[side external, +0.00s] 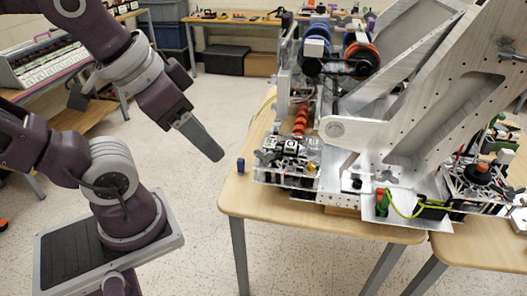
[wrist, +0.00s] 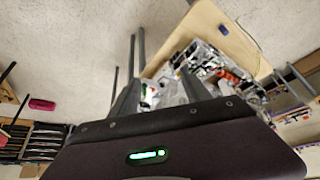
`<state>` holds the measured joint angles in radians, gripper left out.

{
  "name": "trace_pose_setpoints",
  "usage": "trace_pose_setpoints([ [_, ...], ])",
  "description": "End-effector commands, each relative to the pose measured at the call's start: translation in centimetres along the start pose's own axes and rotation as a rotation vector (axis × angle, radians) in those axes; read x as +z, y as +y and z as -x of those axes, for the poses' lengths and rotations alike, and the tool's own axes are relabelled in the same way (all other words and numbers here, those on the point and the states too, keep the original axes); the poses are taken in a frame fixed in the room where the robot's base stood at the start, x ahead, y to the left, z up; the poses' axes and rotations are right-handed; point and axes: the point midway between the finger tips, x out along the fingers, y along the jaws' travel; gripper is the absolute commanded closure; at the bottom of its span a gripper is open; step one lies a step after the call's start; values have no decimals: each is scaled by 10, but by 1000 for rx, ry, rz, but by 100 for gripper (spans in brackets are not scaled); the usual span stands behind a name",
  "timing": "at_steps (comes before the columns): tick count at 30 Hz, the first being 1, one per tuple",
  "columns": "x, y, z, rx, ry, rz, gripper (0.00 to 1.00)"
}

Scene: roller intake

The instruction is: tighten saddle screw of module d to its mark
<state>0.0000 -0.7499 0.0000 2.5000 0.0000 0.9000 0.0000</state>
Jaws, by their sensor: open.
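The roller intake assembly (side external: 385,95), with aluminium plates and several modules, stands on a wooden table at the right of the side view. It also shows at the top of the wrist view (wrist: 205,60). A module with small mechanical parts (side external: 288,160) sits at its near left corner. Another module with a black knob-like part (side external: 482,172) sits at its right. I cannot tell which is module d, and the saddle screw and its mark are too small to make out. My gripper (side external: 217,154) is open and empty, in the air left of the table. Its two fingers also show in the wrist view (wrist: 160,78).
The wooden table's (side external: 235,200) left edge is close to my gripper. A small blue block (side external: 240,166) stands near that edge. Green and red parts with a yellow-green wire (side external: 400,208) lie at the front edge. Open floor (side external: 190,215) lies left of the table.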

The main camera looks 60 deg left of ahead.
Motion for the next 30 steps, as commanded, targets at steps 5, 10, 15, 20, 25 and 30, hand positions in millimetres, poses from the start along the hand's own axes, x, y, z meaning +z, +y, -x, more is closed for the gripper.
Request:
trace_pose_setpoints([
  [5, 0, 0, 0, 0, 0, 0, 44],
  [10, 0, 0, 0, 0, 0, 0, 44],
  [15, -2, 0, 0, 2, -5, 18, 58],
  [20, -48, -12, -21, 11, -125, 466, 67],
  [25, -115, -65, -100, -149, -287, 1328, 67],
  [30, -130, -125, -186, -414, -301, 1958, 67],
])
